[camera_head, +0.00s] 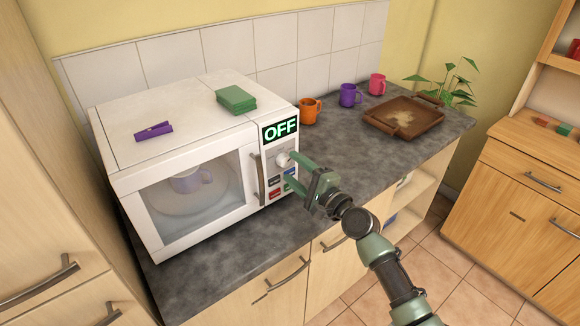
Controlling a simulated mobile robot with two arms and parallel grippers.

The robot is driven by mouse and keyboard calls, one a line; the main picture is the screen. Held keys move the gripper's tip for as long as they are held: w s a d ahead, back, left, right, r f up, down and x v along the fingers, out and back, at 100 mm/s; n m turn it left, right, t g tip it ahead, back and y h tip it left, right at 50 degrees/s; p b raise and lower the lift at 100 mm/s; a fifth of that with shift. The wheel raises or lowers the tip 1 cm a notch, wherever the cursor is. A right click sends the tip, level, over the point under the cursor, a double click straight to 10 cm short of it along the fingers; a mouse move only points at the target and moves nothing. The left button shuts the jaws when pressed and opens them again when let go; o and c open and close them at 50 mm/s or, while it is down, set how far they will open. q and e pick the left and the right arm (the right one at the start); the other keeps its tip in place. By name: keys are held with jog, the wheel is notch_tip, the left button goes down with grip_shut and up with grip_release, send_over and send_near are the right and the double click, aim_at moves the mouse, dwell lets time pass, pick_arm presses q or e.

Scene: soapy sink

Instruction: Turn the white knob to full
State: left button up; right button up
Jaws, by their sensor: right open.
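The white knob (282,159) is on the control panel of a white microwave (150,193), under a green display (280,131) that reads "OFF". Colored buttons (283,186) sit below the knob. My right gripper (288,169) is open, with its green fingers pointing at the panel. The upper finger is close beside the knob and the lower one is near the buttons. I cannot tell whether a finger touches the knob. A mug (191,180) shows through the closed microwave door. My left gripper is not in view.
A purple clip (154,131) and a green block (236,99) lie on the microwave. Orange (310,110), purple (349,95) and pink (377,84) mugs and a brown tray (404,132) stand on the dark counter (335,150). The door handle (258,180) is left of the knob.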

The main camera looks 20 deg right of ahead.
jog(key=v, duration=0.5)
jog(key=shift+s+b, duration=0.25)
jog(key=shift+b, duration=0.15)
